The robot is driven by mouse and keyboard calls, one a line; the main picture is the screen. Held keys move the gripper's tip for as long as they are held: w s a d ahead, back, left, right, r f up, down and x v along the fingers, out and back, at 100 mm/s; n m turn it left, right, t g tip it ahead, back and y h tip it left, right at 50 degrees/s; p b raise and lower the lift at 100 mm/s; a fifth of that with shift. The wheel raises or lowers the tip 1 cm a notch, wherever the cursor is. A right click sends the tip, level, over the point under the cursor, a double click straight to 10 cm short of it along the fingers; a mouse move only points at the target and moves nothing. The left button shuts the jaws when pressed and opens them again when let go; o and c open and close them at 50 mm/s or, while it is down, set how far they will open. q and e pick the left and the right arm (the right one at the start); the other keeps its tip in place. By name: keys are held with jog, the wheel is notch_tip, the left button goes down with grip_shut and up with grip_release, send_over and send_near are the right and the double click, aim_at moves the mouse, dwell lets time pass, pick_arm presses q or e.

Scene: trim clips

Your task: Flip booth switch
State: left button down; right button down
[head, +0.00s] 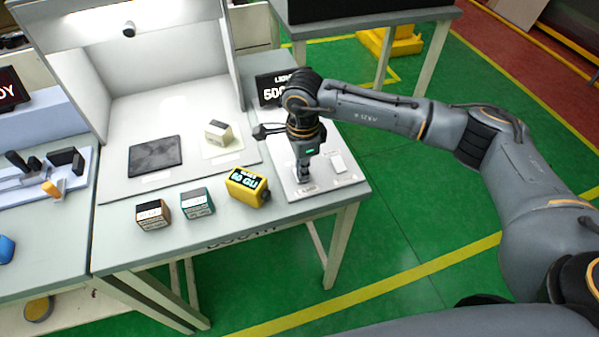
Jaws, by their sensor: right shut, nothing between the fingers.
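My right gripper (304,178) is shut with nothing in it. It points down over the light switch panel (347,181) at the right end of the booth table. A white rocker switch (338,163) shows on the panel, just right of the gripper. Another part of the panel lies directly under the fingertips and is mostly hidden by them; I cannot tell whether they touch it. A black display (268,90) stands behind the gripper, its text partly covered by my arm. The booth (170,60) is lit inside by a lamp. My left gripper is not in view.
Green floor is open at the right.

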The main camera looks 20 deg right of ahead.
jog(key=shift+f, duration=0.2)
jog(key=shift+r+p, duration=1.4)
jog(key=shift+r, duration=2.15)
